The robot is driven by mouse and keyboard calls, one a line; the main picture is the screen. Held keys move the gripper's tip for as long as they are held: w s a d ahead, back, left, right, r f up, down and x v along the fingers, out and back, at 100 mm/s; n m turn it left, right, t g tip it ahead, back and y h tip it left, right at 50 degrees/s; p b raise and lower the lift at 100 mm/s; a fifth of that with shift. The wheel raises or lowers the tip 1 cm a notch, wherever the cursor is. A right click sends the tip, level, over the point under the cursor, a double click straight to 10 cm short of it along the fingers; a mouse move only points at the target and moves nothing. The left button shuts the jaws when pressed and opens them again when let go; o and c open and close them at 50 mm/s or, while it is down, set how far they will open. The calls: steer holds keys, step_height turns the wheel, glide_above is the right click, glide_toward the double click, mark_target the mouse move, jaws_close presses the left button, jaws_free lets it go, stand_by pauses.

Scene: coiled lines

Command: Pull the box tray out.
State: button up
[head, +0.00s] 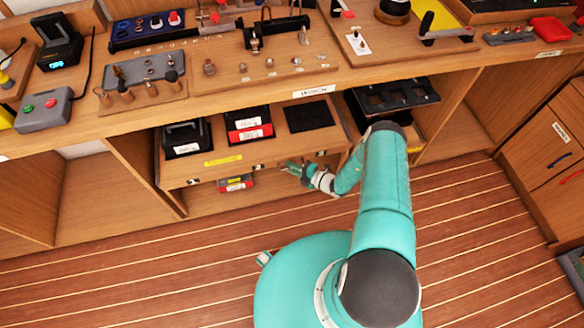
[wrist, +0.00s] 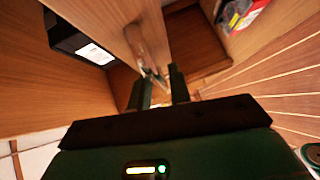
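The box tray (head: 208,172) is a wooden tray in the bay under the bench, with a yellow label and small metal fittings on its front. A black box (head: 187,138), a red-and-black box (head: 249,127) and a black mat (head: 309,116) lie on it. My gripper (head: 291,167) is at the right part of the tray front in the head view. In the wrist view my gripper (wrist: 160,84) has its two dark fingers apart, with a silver handle (wrist: 147,58) on the wooden board just ahead of and between the tips. I cannot tell whether they touch.
A red box (head: 236,183) lies on the shelf below the tray. A black slotted tray (head: 393,96) is in the bay to the right, close to my arm. The bench top (head: 75,131) above carries tools and small parts. The striped floor (head: 120,275) in front is clear.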

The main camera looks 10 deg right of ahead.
jaws_close()
steer(key=shift+s, duration=0.15)
